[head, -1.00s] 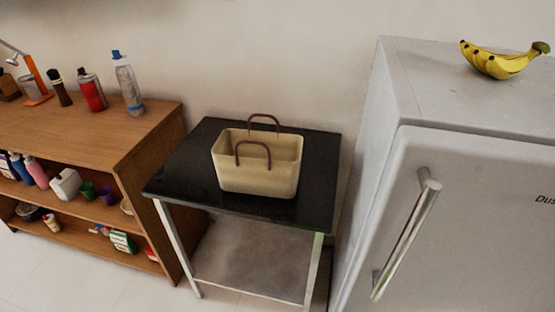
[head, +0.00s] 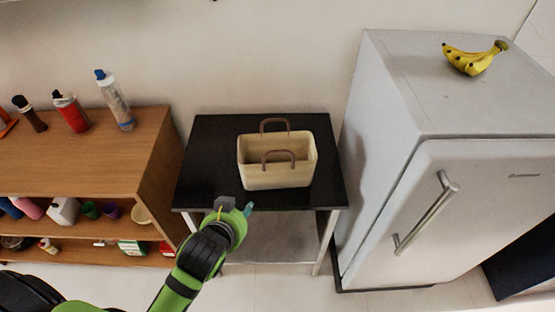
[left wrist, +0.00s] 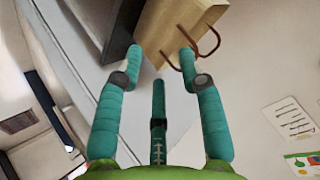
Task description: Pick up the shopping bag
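The shopping bag (head: 275,173) is a cream, open-topped bag with two brown loop handles. It stands upright on the black top of a small table (head: 205,165). It also shows in the left wrist view (left wrist: 172,24), at the top, beyond the fingertips, with its brown handles to the right. My left gripper (head: 236,204) is at the table's front edge, in front of and left of the bag in the head view. In the left wrist view its teal fingers (left wrist: 161,54) are spread, with nothing held between them. My right gripper is not in view.
A wooden shelf (head: 85,180) with several bottles (head: 118,105) and other items stands left of the table. A white fridge (head: 400,120) with bananas (head: 472,60) on top stands to the right. The black tabletop around the bag is clear.

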